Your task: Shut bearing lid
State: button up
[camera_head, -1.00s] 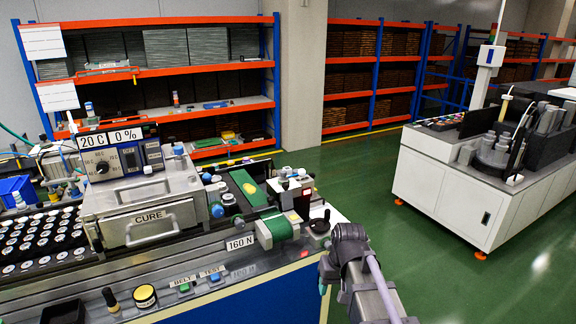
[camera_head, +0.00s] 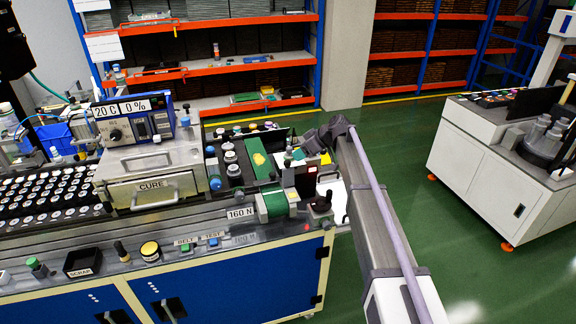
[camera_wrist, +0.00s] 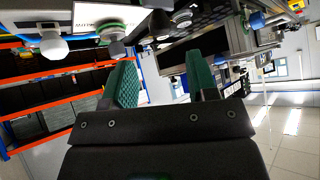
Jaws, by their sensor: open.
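I cannot tell for sure which part is the bearing lid. On the bench, a dark flat panel (camera_head: 262,140) stands tilted up behind several round parts (camera_head: 231,158) and a green strip (camera_head: 261,165) with a yellow spot; whether this panel is the lid is unclear. My gripper (camera_wrist: 161,82) has two green-padded fingers, spread wide with nothing held between them. In the head view my arm reaches in from the lower right to the bench's right end; its fingers cannot be made out there.
A metal box marked CURE (camera_head: 152,186) with a handle stands left of the round parts. A green roller (camera_head: 275,204) and a black knob (camera_head: 320,204) sit at the bench's front right. Orange shelves (camera_head: 215,68) stand behind. Green floor (camera_head: 400,150) is open to the right.

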aim_at(288, 161)
jog(key=b+x, duration=0.4)
jog(key=x, duration=0.4)
jog(key=shift+d+f+b, duration=0.1)
jog(key=shift+f+b, duration=0.05)
jog(key=shift+b, duration=0.25)
jog(key=shift+c, duration=0.4)
jog(key=shift+a, duration=0.25)
grip_shut()
